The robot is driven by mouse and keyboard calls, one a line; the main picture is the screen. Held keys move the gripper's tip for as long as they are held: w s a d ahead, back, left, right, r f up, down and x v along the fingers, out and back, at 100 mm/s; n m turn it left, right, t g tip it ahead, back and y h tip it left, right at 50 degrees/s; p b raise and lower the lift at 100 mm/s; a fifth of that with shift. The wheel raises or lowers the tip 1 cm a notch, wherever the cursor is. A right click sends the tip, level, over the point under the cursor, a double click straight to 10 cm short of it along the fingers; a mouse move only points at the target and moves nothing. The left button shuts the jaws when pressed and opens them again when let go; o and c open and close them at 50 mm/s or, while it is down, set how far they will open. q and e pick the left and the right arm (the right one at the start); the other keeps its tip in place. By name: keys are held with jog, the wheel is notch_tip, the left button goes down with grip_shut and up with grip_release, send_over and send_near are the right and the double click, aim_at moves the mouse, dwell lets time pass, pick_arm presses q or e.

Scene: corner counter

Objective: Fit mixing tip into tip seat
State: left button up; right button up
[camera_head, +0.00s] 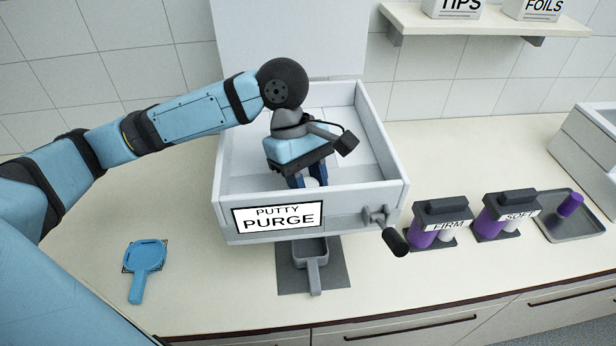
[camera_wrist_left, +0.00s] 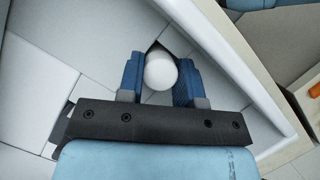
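My left gripper (camera_head: 308,180) points down inside the white bin labelled PUTTY PURGE (camera_head: 340,197). Its two blue fingers stand on either side of a smooth white round thing, which fills the gap between them in the left wrist view (camera_wrist_left: 160,72). The fingers seem to touch it on both sides. Whether it is putty or a part is unclear. A short purple cylinder (camera_head: 570,204), possibly the mixing tip, lies tilted in a grey tray (camera_head: 590,228) at the far right. I cannot make out a tip seat for certain. My right gripper is not in view.
Holders labelled FIRM (camera_head: 445,224) and SOFT (camera_head: 518,215) with purple cylinders stand right of the bin. A black-ended crank (camera_head: 394,241) juts from its front. A grey scoop (camera_head: 312,260) lies before it, a blue paddle (camera_head: 146,262) to the left. The left counter is mostly clear.

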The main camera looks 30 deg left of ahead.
pick_arm(q)
jog(key=shift+o, duration=0.5)
jog(key=shift+r, duration=0.25)
jog(key=v, duration=1.1)
jog(key=shift+a+r+p, duration=0.25)
jog(key=shift+r+p, duration=0.1)
jog(key=shift+p, duration=0.1)
